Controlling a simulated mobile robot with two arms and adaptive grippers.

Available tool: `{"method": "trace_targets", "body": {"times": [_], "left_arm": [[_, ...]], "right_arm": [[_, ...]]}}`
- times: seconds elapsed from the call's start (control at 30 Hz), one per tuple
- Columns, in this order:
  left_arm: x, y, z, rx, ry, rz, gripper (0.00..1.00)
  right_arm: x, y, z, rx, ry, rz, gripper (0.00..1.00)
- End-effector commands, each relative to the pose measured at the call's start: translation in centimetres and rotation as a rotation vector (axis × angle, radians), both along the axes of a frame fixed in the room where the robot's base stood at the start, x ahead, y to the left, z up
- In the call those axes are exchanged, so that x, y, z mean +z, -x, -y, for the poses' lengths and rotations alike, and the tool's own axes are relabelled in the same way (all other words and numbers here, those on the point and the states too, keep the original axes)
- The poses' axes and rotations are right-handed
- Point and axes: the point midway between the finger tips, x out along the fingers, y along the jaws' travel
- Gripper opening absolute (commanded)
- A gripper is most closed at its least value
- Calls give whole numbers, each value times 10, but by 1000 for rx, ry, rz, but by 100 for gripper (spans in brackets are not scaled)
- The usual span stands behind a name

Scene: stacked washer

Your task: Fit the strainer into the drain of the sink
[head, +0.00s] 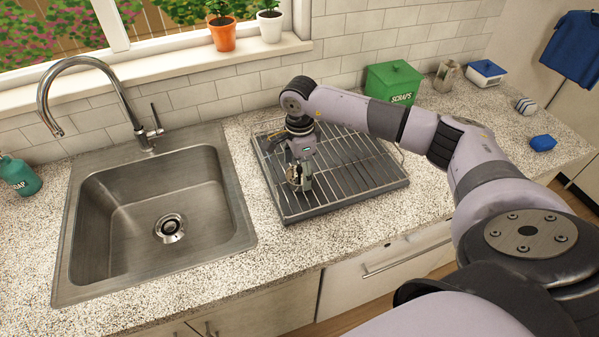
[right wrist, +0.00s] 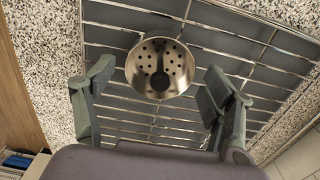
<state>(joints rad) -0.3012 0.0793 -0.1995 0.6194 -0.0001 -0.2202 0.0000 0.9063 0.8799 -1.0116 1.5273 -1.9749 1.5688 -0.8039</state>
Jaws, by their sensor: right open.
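The strainer (right wrist: 145,55) is a round shiny metal cup with small holes and a dark round centre. In the right wrist view it is over the wire rack between the spread fingers of my right gripper (right wrist: 160,78), with gaps on both sides. In the head view my right gripper (head: 300,184) points down over the left part of the rack, and its fingers mostly hide the strainer. The steel sink (head: 100,240) is to the left. Its round drain (head: 169,228) has a bright metal ring and a dark centre, and nothing covers it. My left gripper is out of view.
The drying rack (head: 350,199) lies on the speckled counter right of the sink. The tall curved faucet (head: 107,75) stands behind the basin. A soap bottle (head: 19,176) is at far left. A green scraps box (head: 393,84) stands behind the rack. The basin is empty.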

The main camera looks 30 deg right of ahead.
Motion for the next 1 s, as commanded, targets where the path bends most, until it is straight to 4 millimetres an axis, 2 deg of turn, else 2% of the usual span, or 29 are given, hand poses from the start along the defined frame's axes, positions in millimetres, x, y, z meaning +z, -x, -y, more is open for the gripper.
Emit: {"method": "trace_targets", "body": {"times": [0.13, 0.37, 1.0], "left_arm": [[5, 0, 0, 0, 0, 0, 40], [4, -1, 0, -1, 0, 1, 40], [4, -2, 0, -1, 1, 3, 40]], "right_arm": [[-11, 0, -1, 0, -1, -1, 77], [-13, 0, 0, 1, -1, 1, 76], [-12, 0, 0, 0, 0, 1, 33]]}}
